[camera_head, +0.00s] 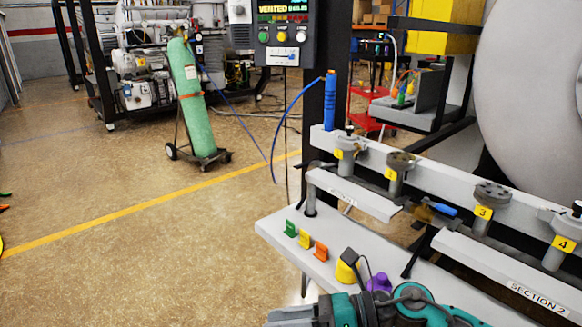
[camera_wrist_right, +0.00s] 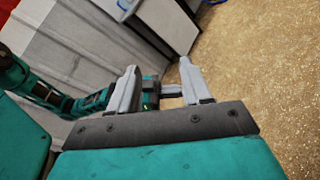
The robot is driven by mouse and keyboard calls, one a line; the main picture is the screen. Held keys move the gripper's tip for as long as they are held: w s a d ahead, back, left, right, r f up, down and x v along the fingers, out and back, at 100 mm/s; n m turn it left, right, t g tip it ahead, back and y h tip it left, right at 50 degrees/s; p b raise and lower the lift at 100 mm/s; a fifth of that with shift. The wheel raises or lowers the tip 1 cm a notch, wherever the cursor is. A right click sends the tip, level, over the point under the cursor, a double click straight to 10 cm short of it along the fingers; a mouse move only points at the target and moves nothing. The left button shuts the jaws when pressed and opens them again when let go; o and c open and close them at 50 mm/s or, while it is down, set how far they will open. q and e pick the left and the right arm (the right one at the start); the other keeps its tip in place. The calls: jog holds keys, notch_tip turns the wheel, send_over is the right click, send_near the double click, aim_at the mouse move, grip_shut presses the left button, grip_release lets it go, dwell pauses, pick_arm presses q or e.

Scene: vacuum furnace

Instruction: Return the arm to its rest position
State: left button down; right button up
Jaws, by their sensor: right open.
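My right gripper (camera_wrist_right: 160,88) shows in the right wrist view with its two grey fingers spread apart. No object is held between them. Beyond the fingers are a teal-and-dark part and a grey bar, which I cannot identify clearly. Teal links of my own body show at the left of that view. In the head view, teal and grey parts of my own arm (camera_head: 395,305) rise at the bottom edge, in front of the bench; which arm they belong to is unclear. My left gripper is not visible.
A light grey bench (camera_head: 275,228) carries green (camera_head: 290,228), yellow (camera_head: 304,239) and orange (camera_head: 321,250) tags close to my arm. A purple knob (camera_head: 379,282) is nearer. Numbered clamps (camera_head: 397,165) line the rail behind. A green cylinder (camera_head: 190,95) stands farther off; open floor lies left.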

jog(key=w+d+r+m+t+h+p, duration=0.1)
jog(key=w+d+m+t+h+p, duration=0.15)
jog(key=m+t, duration=0.8)
jog(key=w+d+m+t+h+p, duration=0.1)
jog(key=d+m+t+h, duration=0.3)
jog(key=m, duration=1.2)
jog(key=s+d+f+m+g+h+p, duration=0.2)
jog(key=s+d+f+m+h, duration=0.5)
jog(key=s+d+f+m, duration=0.5)
notch_tip(320, 180, down, 3)
jog(key=m+g, duration=0.1)
jog(key=m, duration=0.5)
jog(key=shift+s+f+g+h, duration=0.2)
jog(key=shift+g+h, duration=0.15)
jog(key=shift+d, duration=0.1)
jog(key=shift+c, duration=0.5)
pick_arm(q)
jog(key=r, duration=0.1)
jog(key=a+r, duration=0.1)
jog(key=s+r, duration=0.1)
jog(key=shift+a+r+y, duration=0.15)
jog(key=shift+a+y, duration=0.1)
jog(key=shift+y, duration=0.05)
pick_arm(e)
jog(key=shift+d, duration=0.1)
